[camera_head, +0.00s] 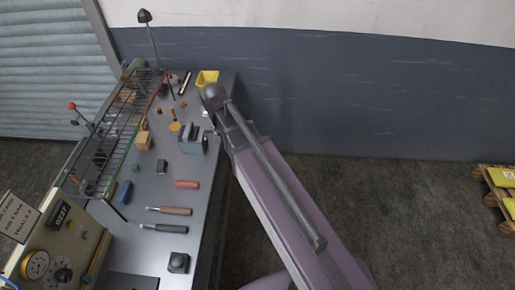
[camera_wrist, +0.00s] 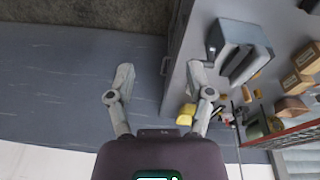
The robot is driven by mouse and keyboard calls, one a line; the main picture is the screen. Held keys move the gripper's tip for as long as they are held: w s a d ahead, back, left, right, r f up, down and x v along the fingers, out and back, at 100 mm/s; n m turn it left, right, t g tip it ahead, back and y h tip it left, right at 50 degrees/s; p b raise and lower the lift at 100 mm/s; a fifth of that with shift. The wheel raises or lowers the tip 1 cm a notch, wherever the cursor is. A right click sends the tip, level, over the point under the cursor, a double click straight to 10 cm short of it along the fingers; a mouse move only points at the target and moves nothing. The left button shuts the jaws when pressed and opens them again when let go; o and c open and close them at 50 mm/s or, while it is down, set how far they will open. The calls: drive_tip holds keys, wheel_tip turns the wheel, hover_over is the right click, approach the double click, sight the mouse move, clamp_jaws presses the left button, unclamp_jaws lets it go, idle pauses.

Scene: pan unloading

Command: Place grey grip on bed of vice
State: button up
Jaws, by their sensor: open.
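A grey-handled tool (camera_head: 163,228), which seems to be the grey grip, lies on the near part of the bench beside a brown-handled one. I cannot make it out in the wrist view. The vice (camera_head: 193,146), a blue-grey block with dark jaws, stands near the bench's right edge. It also shows in the wrist view (camera_wrist: 240,50), right of my fingers. My gripper (camera_wrist: 161,78) is open and empty, its fingers wide apart near the bench's edge. In the head view my arm hides most of it, beyond the vice.
The bench (camera_head: 203,212) also bears a red handle (camera_head: 187,184), a blue handle (camera_head: 125,192), a wooden block (camera_head: 144,142) and a yellow bin (camera_head: 207,77). A wire rack (camera_head: 125,125) runs along its left side. A machine with dials (camera_head: 55,250) stands at the near left.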

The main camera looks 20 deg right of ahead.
drive_tip(key=s+d+n+g+y, duration=0.1)
drive_tip(key=s+d+n, duration=0.1)
drive_tip(key=s+d, duration=0.7)
drive_tip(key=s, duration=0.2)
drive_tip(key=shift+s+d+f+g, duration=0.15)
drive_tip(key=shift+s+f+g, duration=0.05)
drive_tip(key=shift+s+g, duration=0.2)
drive_tip(key=shift+w, duration=0.1)
idle(1.2)
